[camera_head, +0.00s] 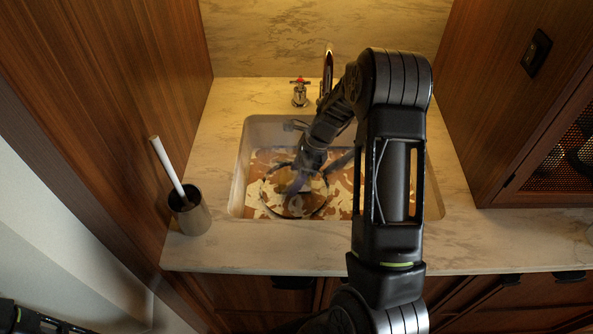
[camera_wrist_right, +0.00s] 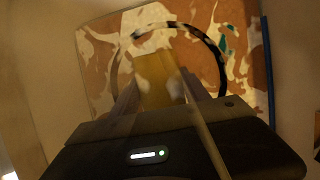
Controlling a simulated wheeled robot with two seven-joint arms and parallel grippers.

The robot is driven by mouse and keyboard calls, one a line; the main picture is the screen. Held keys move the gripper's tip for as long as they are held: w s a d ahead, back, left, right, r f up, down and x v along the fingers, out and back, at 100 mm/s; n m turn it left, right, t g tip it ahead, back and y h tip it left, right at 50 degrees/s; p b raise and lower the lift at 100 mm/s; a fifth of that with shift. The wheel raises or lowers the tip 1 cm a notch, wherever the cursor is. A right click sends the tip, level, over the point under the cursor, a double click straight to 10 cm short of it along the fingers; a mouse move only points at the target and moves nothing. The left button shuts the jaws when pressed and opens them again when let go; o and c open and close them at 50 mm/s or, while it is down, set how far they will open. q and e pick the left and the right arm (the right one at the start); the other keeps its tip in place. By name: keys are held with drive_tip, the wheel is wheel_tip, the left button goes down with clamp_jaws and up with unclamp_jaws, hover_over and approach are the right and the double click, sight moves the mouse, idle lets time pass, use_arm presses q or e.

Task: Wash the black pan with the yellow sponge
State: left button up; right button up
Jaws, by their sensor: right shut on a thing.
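The black pan (camera_head: 323,209) lies in the sink and shows mostly as a dark round rim; the same rim arcs across the right wrist view (camera_wrist_right: 205,40). My right gripper (camera_head: 297,186) reaches down into the sink, over the pan's inside. In the right wrist view it is shut on the yellow sponge (camera_wrist_right: 163,88), which lies between the fingers within the rim's outline. I cannot tell whether the sponge touches the pan. The sponge is not clear in the head view. Part of my left arm's end (camera_head: 42,319) shows at the bottom left; its fingers are not clear.
The sink (camera_head: 236,190) has a brown and cream patterned bottom. A faucet (camera_head: 327,68) and a red-topped tap handle (camera_head: 300,92) stand behind it. A metal holder (camera_head: 190,213) with a white-handled brush (camera_head: 166,165) stands left. Wooden cabinets (camera_head: 515,105) flank the counter (camera_head: 270,260).

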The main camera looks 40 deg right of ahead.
use_arm(q)
drive_tip(key=p+v, duration=0.1)
drive_tip(key=v, duration=0.1)
drive_tip(key=shift+r+p, duration=0.35)
drive_tip(key=shift+r, duration=0.1)
use_arm(e)
drive_tip(key=w+d+r+t, duration=0.1)
drive_tip(key=w+d+r, duration=0.1)
drive_tip(key=r, duration=0.4)
drive_tip(key=shift+w+d+r, duration=0.15)
drive_tip(key=shift+w+r, duration=0.15)
drive_tip(key=shift+w, duration=0.35)
use_arm(q)
drive_tip(key=shift+d, duration=0.1)
drive_tip(key=shift+s, duration=0.1)
use_arm(e)
drive_tip(key=shift+s+a+f+b, duration=0.1)
drive_tip(key=shift+s+a+b, duration=0.2)
drive_tip(key=shift+s, duration=0.2)
drive_tip(key=shift+s+a+r+b, duration=0.2)
drive_tip(key=shift+s+a+b, duration=0.3)
drive_tip(key=shift+s, duration=0.3)
drive_tip(key=shift+s+a+r, duration=0.3)
drive_tip(key=shift+s+a, duration=0.1)
use_arm(q)
drive_tip(key=shift+f, duration=0.8)
use_arm(e)
drive_tip(key=shift+h, duration=0.3)
